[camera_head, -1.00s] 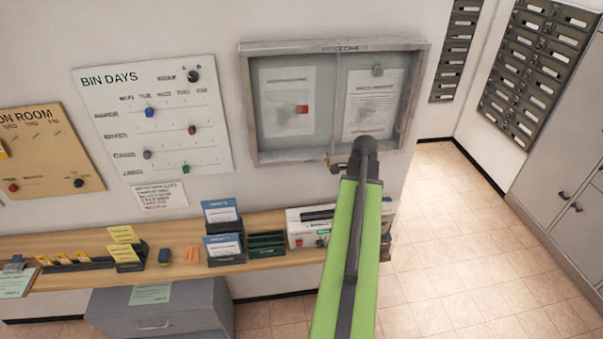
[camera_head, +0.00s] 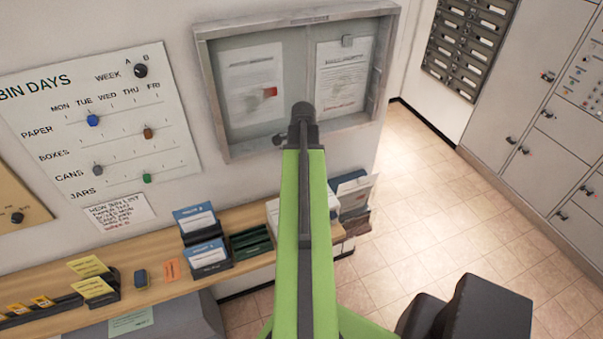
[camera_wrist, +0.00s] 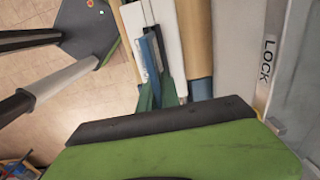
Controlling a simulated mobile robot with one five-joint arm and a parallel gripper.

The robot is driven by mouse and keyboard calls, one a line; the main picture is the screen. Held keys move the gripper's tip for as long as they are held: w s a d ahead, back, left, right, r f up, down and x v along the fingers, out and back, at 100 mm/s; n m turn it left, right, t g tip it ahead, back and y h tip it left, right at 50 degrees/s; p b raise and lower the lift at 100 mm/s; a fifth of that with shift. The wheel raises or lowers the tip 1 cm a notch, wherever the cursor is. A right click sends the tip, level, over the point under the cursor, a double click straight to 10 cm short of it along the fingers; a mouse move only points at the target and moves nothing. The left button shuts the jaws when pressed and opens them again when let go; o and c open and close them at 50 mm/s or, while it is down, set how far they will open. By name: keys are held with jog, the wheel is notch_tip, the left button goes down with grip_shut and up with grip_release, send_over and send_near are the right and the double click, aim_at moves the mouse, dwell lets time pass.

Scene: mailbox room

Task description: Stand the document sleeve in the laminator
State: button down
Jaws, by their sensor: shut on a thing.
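My gripper (camera_wrist: 157,84) shows in the wrist view as two dark green fingers, shut on a thin blue and white piece (camera_wrist: 150,55), seen nearly edge-on, which looks like the document sleeve. In the head view my green arm hides the gripper and the sleeve. The white laminator (camera_head: 272,213) sits on the shelf, mostly behind my arm. A white body beside the sleeve in the wrist view (camera_wrist: 170,28) may be the laminator. Its slot is not clear, and I cannot tell whether the sleeve touches it.
The wooden shelf (camera_head: 160,288) holds a dark green rack (camera_head: 250,241), blue and white leaflets (camera_head: 206,254) and yellow cards (camera_head: 90,277). A framed notice case (camera_head: 208,110) is on the wall above. A leaflet holder (camera_head: 355,222) shows right of my arm. Tiled floor (camera_head: 420,200) is open at right.

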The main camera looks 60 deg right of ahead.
jog(key=shift+s+f+b, duration=0.2)
jog(key=shift+f+b, duration=0.55)
jog(key=shift+f, duration=0.25)
notch_tip(320, 180, down, 2)
jog(key=shift+w+f+b, duration=0.15)
jog(key=shift+f+b, duration=0.1)
jog(key=shift+b, duration=0.9)
notch_tip(320, 180, down, 8)
jog(key=b, duration=0.7)
jog(key=shift+r+b, duration=0.25)
jog(key=shift+b, duration=0.05)
jog(key=shift+a, duration=0.1)
jog(key=c, duration=1.5)
grip_release()
jog(key=shift+a, duration=0.1)
jog(key=shift+c, duration=0.2)
jog(key=shift+o, duration=0.2)
jog(key=shift+r+p, duration=0.35)
jog(key=shift+p, duration=0.05)
notch_tip(320, 180, up, 17)
jog(key=p, duration=1.6)
jog(key=shift+p, duration=0.4)
